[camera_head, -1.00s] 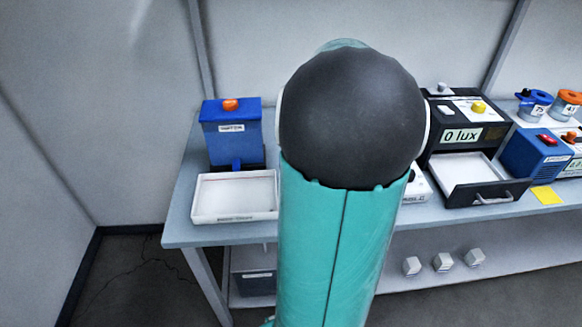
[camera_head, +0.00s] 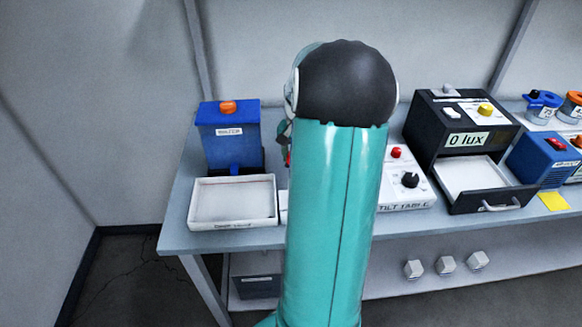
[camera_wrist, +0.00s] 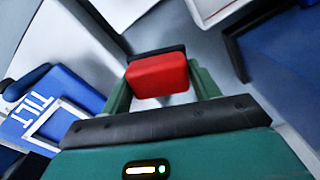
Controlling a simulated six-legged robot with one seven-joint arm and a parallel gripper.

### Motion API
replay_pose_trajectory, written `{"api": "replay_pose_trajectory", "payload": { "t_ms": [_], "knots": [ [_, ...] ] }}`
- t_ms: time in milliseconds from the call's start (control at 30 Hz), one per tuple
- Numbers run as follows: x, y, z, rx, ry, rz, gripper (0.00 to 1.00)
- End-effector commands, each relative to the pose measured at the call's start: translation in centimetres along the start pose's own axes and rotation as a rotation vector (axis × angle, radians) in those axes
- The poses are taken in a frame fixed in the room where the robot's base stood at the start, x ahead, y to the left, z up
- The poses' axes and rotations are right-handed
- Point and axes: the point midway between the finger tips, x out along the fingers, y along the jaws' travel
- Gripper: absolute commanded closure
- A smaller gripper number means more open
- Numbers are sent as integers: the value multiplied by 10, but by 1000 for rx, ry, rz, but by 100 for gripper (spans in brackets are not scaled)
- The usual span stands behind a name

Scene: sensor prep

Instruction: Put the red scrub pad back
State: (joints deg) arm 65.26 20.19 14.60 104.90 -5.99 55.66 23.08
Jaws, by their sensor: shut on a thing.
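The red scrub pad (camera_wrist: 158,76) is held between the two green fingers of my gripper (camera_wrist: 160,88) in the wrist view. A dark layer shows along its far edge. In the head view my arm hides most of the gripper; only a small part (camera_head: 284,138) shows left of the arm, with a sliver of red. It is above the bench, between the white tray (camera_head: 234,224) and the tilt table (camera_head: 408,196). I cannot tell its height over the bench.
A blue box (camera_head: 230,142) with an orange knob stands behind the tray. A black 0 lux box (camera_head: 462,140) with an open drawer and a blue device (camera_head: 540,162) stand to the right. A blue part marked TILT (camera_wrist: 45,105) shows in the wrist view. The bench's front-left corner is bare.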

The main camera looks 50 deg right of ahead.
Motion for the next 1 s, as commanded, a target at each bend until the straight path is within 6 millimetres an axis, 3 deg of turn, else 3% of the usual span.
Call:
{"api": "replay_pose_trajectory", "payload": {
  "t_ms": [100, 200, 367, 567, 967, 1000],
  "knots": [
    [21, -15, -9, -2, -3, -1, 64],
    [30, -22, -14, -1, 0, -1, 64],
    [40, -29, -19, -1, -1, -1, 64],
    [67, -29, -19, 1, -1, 0, 64],
    [73, -30, -19, 0, 0, 0, 64],
    [73, -29, -19, 0, 1, -1, 33]
  ]
}}
